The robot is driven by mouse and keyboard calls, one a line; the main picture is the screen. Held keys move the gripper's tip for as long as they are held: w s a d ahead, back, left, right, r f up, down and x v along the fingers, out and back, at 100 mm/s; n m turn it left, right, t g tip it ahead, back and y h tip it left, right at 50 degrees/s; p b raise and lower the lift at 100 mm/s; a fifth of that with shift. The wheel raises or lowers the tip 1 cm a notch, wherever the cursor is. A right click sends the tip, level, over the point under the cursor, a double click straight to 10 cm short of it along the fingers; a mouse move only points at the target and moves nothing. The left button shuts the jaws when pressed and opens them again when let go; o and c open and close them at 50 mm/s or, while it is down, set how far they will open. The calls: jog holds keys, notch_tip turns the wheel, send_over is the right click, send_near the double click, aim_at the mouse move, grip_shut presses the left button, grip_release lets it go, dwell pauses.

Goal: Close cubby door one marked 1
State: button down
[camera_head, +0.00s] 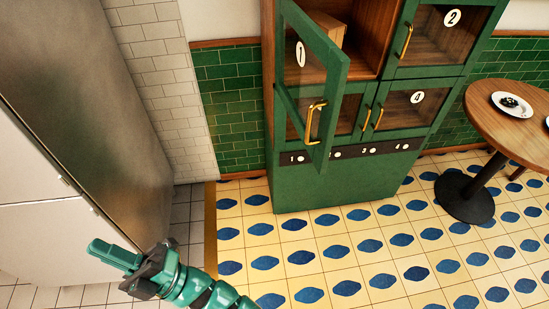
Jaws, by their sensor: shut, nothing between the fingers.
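The green cubby cabinet (335,190) stands against the back wall in the head view. Its upper left door, marked 1 (300,54), is a glass door with a green frame and a brass handle (315,121). It stands swung open toward me, hinged at the left. The cubby behind it (360,30) shows a wooden interior with a light brown box (328,28) inside. My gripper (113,254) is at the lower left, shut and empty. It is well apart from the door, pointing left.
Door 2 (445,35) and door 4 (412,105) are shut. A round wooden table (500,135) with a plate (511,104) stands right of the cabinet. A large metal-fronted appliance (90,90) fills the left. The patterned floor before the cabinet (340,250) is clear.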

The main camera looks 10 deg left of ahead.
aim_at(317, 148)
jog(key=w+a+m+t+h, duration=0.3)
jog(key=w+m+t+h, duration=0.3)
jog(key=t, duration=0.7)
jog(key=w+d+f+m+t+h, duration=0.2)
jog(key=w+d+m+t+h, duration=0.3)
jog(key=w+h, duration=0.45)
jog(key=w+d+f+m+h, duration=0.2)
jog(key=d+h, duration=0.4)
jog(key=d, duration=0.1)
jog(key=w+d+f+m+g+h, duration=0.1)
jog(key=d+f+m+h, duration=0.15)
jog(key=d+h, duration=0.45)
jog(key=w+d+f+m+h, duration=0.1)
jog(key=w+d+m+h, duration=0.15)
jog(key=d+h, duration=0.4)
jog(key=shift+y, duration=0.9)
jog(key=shift+w+d+p, duration=0.75)
jog(key=shift+w+d, duration=0.6)
jog(key=shift+w, duration=0.35)
jog(key=shift+w+d+p, duration=0.8)
jog(key=shift+w+d, duration=0.55)
jog(key=shift+w, duration=0.35)
jog(key=shift+w+d+p, duration=0.75)
jog(key=shift+w+d, duration=0.6)
jog(key=shift+w, duration=0.35)
